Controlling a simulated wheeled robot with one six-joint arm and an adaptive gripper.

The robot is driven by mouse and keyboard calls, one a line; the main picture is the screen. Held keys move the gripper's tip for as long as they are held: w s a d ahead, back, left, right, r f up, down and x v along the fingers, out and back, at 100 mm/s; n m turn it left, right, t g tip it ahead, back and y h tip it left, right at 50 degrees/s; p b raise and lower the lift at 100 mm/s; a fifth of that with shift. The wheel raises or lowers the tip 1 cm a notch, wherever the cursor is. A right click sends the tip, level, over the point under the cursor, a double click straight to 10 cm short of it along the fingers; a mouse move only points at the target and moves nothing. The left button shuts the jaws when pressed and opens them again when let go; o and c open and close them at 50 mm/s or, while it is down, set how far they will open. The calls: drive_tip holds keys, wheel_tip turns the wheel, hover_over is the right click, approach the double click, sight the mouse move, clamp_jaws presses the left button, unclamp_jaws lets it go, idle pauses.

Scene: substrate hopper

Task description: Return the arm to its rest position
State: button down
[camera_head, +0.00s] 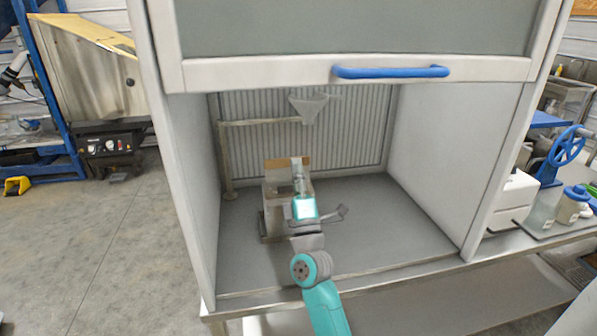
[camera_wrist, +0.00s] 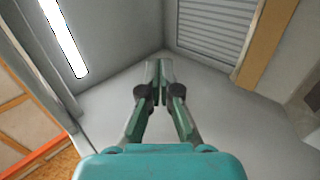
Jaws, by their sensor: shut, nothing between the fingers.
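My arm, teal and grey, reaches from the bottom of the head view through the open front of the hood. My gripper (camera_head: 300,178) is inside, in front of a boxy grey-brown stand (camera_head: 275,190) that it partly hides. In the wrist view my gripper (camera_wrist: 158,68) is shut and empty, its two fingers together and pointing toward a corner of the hood interior. A grey funnel-shaped hopper (camera_head: 309,107) hangs from a bent stand (camera_head: 226,150) behind and above my gripper, apart from it.
The hood's sash is raised, with a blue handle (camera_head: 390,72) above my arm. Side walls (camera_head: 430,135) flank the opening, and the hood floor (camera_head: 400,205) to the right is clear. Bottles (camera_head: 545,210) and a blue handwheel (camera_head: 567,143) stand outside at right.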

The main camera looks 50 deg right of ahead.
drive_tip(key=shift+s+a+r, duration=0.3)
drive_tip(key=shift+s+a, duration=0.3)
drive_tip(key=shift+s, duration=0.3)
drive_tip(key=s+a+f+m+g+y, duration=0.1)
drive_tip(key=s+a+f+y, duration=0.2)
drive_tip(key=s+a+f, duration=0.4)
drive_tip(key=s+a+f+m+y, duration=0.2)
drive_tip(key=s+a+f+y, duration=0.15)
drive_tip(key=f, duration=0.55)
drive_tip(key=s+a+f+m+g+y, duration=0.1)
drive_tip(key=s+a+f+y, duration=0.2)
drive_tip(key=s+a+f, duration=0.4)
drive_tip(key=s+a+f+m+g+y, duration=0.1)
drive_tip(key=s+a+f+m, duration=0.1)
drive_tip(key=s, duration=0.5)
drive_tip(key=s+a+f+m+g+y, duration=0.2)
drive_tip(key=s+a, duration=0.1)
drive_tip(key=s, duration=0.5)
drive_tip(key=s+a+f+m+g+y, duration=0.2)
drive_tip(key=s+a+m, duration=0.1)
drive_tip(key=s, duration=0.4)
drive_tip(key=shift+s+a, duration=0.35)
drive_tip(key=shift+s, duration=0.05)
drive_tip(key=shift+d+f+y, duration=0.1)
drive_tip(key=shift+y, duration=0.15)
